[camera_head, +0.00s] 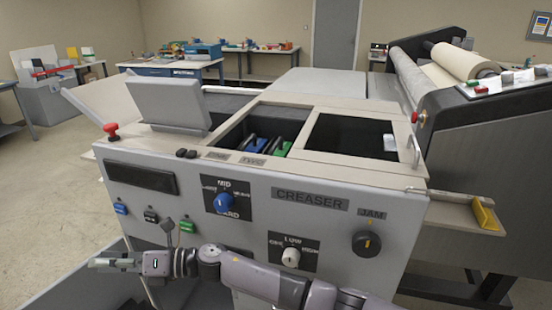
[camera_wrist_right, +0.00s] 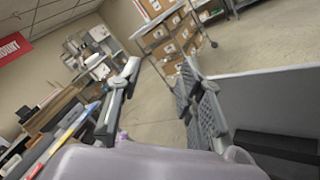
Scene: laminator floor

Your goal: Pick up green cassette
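The green cassette (camera_head: 283,149) sits in the open bay in the top of the grey creaser machine, in the head view. Only its upper part shows above the bay's front edge. A blue cassette (camera_head: 256,145) stands just left of it in the same bay. My right gripper (camera_head: 102,263) is low in front of the machine's front panel, pointing left, well apart from the cassettes. In the right wrist view its two fingers (camera_wrist_right: 162,98) are spread with nothing between them. My left gripper is in neither view.
The creaser machine's front panel (camera_head: 262,195) carries a blue knob (camera_head: 224,201), a white knob (camera_head: 290,257) and a black JAM knob (camera_head: 367,243). A raised grey lid (camera_head: 168,104) stands left of the bay. A second opening (camera_head: 345,137) lies right of it. Open floor is at left.

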